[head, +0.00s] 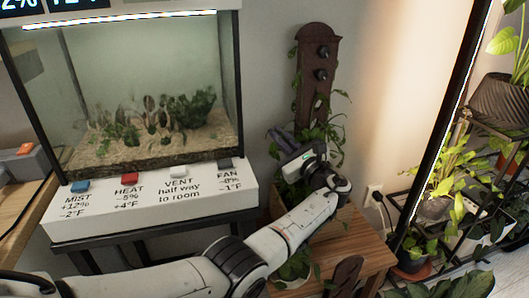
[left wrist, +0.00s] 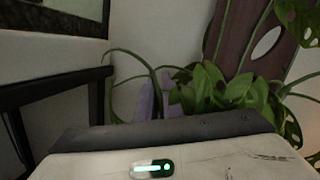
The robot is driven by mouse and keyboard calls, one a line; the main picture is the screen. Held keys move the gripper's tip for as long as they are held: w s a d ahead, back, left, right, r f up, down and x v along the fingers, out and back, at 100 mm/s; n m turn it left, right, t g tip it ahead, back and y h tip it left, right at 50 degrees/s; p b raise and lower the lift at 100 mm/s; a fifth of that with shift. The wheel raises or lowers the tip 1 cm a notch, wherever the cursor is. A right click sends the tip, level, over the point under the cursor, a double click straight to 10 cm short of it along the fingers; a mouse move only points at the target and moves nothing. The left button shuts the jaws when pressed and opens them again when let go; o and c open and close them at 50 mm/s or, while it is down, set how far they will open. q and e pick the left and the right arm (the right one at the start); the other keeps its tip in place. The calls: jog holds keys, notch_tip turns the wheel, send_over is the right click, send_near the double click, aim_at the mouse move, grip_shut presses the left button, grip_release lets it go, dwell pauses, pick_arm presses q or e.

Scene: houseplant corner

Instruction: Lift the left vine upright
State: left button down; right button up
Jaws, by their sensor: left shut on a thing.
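A dark brown wooden plank (head: 316,95) with two dark round fittings stands upright against the wall, with leafy vines around its lower part. It also shows in the left wrist view (left wrist: 233,38). My left gripper (head: 284,141) is at the plank's lower left, its lavender fingers shut on a vine. In the left wrist view, a thin green stem (left wrist: 146,63) arches up and bends over to the left by the fingers (left wrist: 158,101). Leaves (left wrist: 213,88) crowd to the right of the fingers. The exact grip point is partly hidden. My right gripper is not in view.
A glass terrarium (head: 128,93) on a white control ledge (head: 150,203) stands left of my gripper. A wooden stand (head: 365,240) is below it. A black plant rack (head: 455,225) with several pots stands at the right. Bare wall lies right of the plank.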

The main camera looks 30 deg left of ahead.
pick_arm(q)
jog(key=shift+w+d, duration=0.1)
jog(key=shift+d, duration=0.05)
jog(key=c, duration=1.9)
grip_release()
jog(key=p+v, duration=0.1)
jog(key=v, duration=0.9)
jog(key=shift+p, duration=0.4)
jog(key=shift+d+f, duration=0.1)
